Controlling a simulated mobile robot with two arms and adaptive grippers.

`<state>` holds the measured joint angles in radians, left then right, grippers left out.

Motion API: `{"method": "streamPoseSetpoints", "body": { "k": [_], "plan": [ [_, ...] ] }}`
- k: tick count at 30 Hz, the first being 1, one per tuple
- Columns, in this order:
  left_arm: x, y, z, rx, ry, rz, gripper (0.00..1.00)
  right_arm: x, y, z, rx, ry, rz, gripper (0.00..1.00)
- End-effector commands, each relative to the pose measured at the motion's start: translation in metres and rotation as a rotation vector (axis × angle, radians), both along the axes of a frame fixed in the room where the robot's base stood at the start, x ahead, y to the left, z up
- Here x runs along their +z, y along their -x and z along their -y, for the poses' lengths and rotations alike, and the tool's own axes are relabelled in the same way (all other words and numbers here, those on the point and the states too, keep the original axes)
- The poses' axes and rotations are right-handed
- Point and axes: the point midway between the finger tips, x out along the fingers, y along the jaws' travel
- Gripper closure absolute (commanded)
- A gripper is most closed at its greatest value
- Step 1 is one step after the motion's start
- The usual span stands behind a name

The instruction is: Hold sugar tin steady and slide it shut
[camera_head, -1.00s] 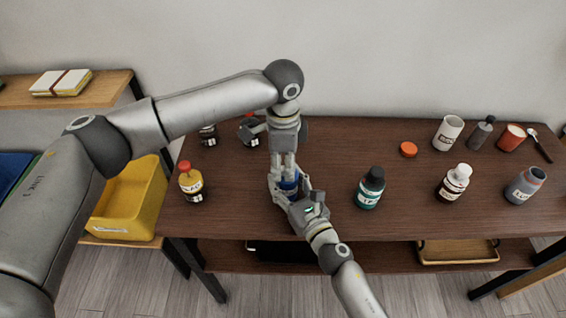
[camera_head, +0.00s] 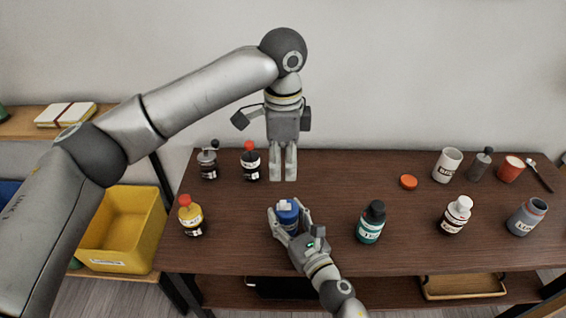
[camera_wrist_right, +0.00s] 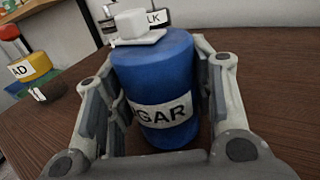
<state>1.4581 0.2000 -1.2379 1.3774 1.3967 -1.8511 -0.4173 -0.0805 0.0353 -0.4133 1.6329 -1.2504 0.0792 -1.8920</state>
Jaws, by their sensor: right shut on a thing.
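The blue sugar tin (camera_head: 287,216) stands upright on the dark wooden table; the wrist view shows its label reading "GAR" (camera_wrist_right: 163,112). A white raised piece (camera_wrist_right: 137,26) sits on its top, toward the far left edge there. My right gripper (camera_head: 290,214) is shut around the tin, one finger on each side. My left gripper (camera_head: 283,178) is above and behind the tin, apart from it, fingers pointing down, close together, holding nothing visible. Whether a small gap remains between them is unclear.
Dark bottles (camera_head: 209,165) and (camera_head: 251,165) stand behind left, a yellow-labelled bottle (camera_head: 191,217) left. A teal bottle (camera_head: 370,224) and white-capped bottle (camera_head: 455,216) stand right. An orange lid (camera_head: 408,182) lies near a white mug (camera_head: 447,166). Table space between tin and teal bottle is clear.

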Motion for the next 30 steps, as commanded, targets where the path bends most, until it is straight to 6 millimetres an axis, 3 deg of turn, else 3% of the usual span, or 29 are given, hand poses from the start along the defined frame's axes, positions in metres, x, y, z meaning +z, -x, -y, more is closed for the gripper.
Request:
{"method": "streamPoseSetpoints", "body": {
  "k": [3, 4, 9, 22, 30],
  "plan": [
    [0.0, 0.0, 0.0, 0.0, 0.0, 0.0, 0.62, 0.0, 0.0, 0.0, 0.0, 0.0, 0.0, 0.77],
    [0.0, 0.0, 0.0, 0.0, 0.0, 0.0, 0.62, 0.0, 0.0, 0.0, 0.0, 0.0, 0.0, 0.48],
    [0.0, 0.0, 0.0, 0.0, 0.0, 0.0, 0.62, 0.0, 0.0, 0.0, 0.0, 0.0, 0.0, 0.26],
    [-0.001, 0.0, 0.0, 0.0, 0.0, 0.0, 0.62, 0.0, 0.005, 0.003, 0.0, 0.0, -0.001, 0.25],
    [-0.001, 0.0, 0.0, 0.0, 0.0, 0.0, 0.62, -0.001, 0.044, 0.023, -0.001, -0.001, -0.004, 0.25]
  ]
}}
